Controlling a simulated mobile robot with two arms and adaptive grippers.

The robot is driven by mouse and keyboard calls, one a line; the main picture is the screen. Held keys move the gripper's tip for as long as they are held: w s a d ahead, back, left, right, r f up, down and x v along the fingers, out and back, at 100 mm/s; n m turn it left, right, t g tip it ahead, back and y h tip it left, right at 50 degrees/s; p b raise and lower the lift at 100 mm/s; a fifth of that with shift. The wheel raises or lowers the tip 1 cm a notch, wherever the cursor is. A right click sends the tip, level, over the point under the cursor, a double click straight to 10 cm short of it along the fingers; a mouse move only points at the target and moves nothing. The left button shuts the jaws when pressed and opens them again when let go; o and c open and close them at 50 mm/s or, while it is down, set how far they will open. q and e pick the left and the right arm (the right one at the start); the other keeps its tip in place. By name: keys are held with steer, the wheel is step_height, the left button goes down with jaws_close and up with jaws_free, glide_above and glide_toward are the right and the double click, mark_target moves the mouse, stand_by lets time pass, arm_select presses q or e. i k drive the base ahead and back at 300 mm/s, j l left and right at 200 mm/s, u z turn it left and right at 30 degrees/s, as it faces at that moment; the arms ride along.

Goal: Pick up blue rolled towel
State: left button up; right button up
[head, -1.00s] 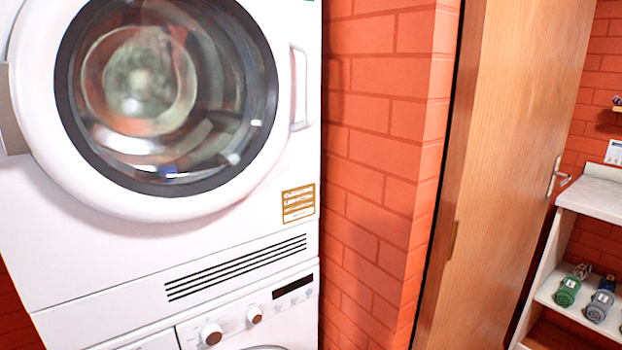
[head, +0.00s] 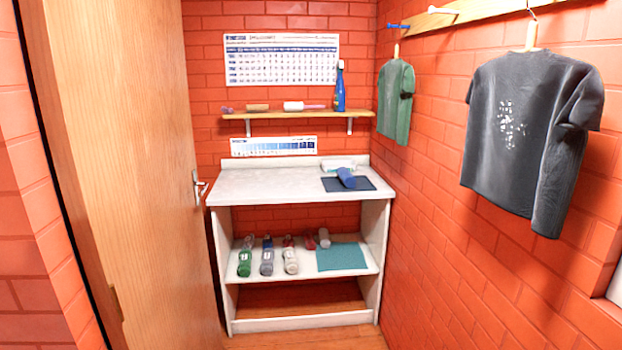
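A blue rolled towel (head: 346,178) lies on a dark blue mat (head: 362,185) on the right part of the white shelf unit's top (head: 262,188). A small white item (head: 338,166) lies just behind it, partly hidden. Neither of my grippers shows in the head view, and nothing touches the towel.
A wooden door (head: 130,150) stands at the left. The shelf below holds several bottles (head: 267,256) and a teal cloth (head: 342,257). A wall shelf (head: 290,115) holds a blue bottle (head: 340,88). A green shirt (head: 395,100) and a dark shirt (head: 530,135) hang on the right wall.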

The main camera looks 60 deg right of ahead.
mark_target(346, 177)
steer(key=z, duration=2.15)
steer(key=i+l+u, duration=0.1)
steer(key=i, duration=0.2)
steer(key=i+l+u, duration=0.1)
steer(key=i, duration=0.15)
